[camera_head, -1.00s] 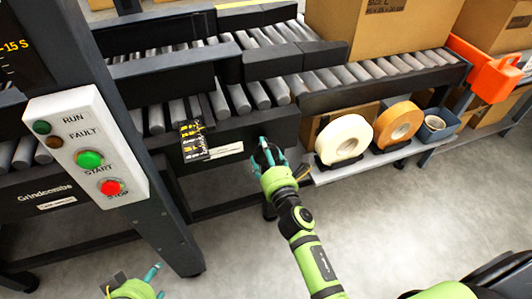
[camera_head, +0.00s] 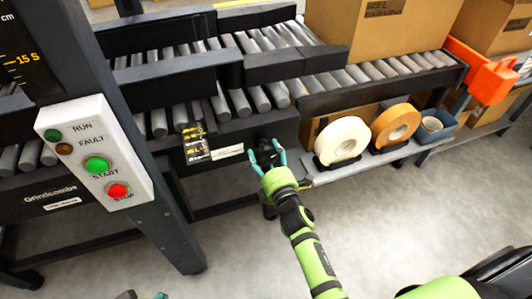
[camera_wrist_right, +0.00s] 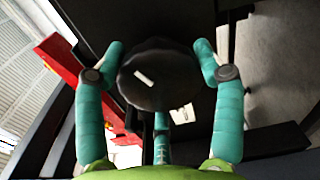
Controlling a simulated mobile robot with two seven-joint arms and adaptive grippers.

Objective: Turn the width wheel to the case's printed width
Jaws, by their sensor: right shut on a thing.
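The width wheel (camera_wrist_right: 158,78) is a dark round knob with a white mark, seen close in the right wrist view. In the head view the wheel (camera_head: 265,150) sits on the conveyor's front side, mostly covered by my fingers. My right gripper (camera_head: 268,159) has its teal fingers on both sides of the wheel and is shut on it. A black scale plate (camera_head: 194,141) with yellow marks is just left of the wheel. The case (camera_head: 380,28) stands on the rollers, printed "SIZE L" with smaller, unreadable figures. Only a tip of my left gripper (camera_head: 160,296) shows at the bottom edge.
A control panel (camera_head: 97,150) with green and red buttons is at left. White (camera_head: 341,140) and orange-brown (camera_head: 396,123) tape rolls stand on a low shelf right of the wheel. An orange part (camera_head: 484,72) juts out at the conveyor's right end. The floor in front is clear.

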